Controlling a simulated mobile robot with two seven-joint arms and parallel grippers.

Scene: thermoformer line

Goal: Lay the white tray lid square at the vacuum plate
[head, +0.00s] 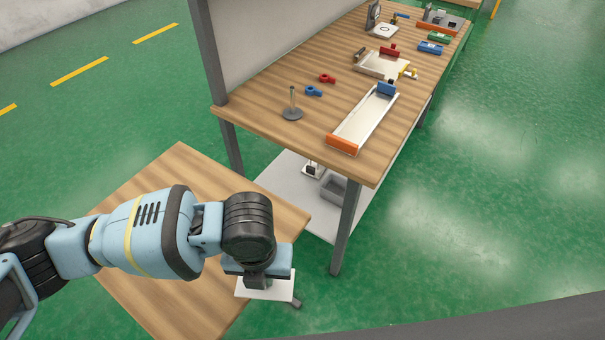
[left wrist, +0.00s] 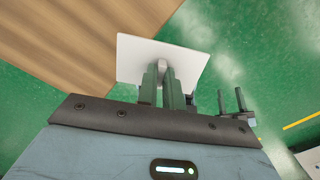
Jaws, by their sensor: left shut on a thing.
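The white tray lid (head: 258,294) is a flat white rectangle below my left gripper (head: 262,281). In the left wrist view the lid (left wrist: 135,55) shows beyond the fingers, and the left gripper (left wrist: 163,82) is shut on a small grey grip at its middle. The lid is by the right edge of the low wooden table, partly over the green floor. I cannot tell its height. My right gripper is out of view.
The long wooden bench (head: 262,104) holds a long white tray (head: 364,122) with orange and blue ends, a smaller white tray (head: 380,65), a metal post on a round base (head: 292,113), and red and blue clips. A bench leg (head: 345,228) stands near my gripper. Green floor is clear at right.

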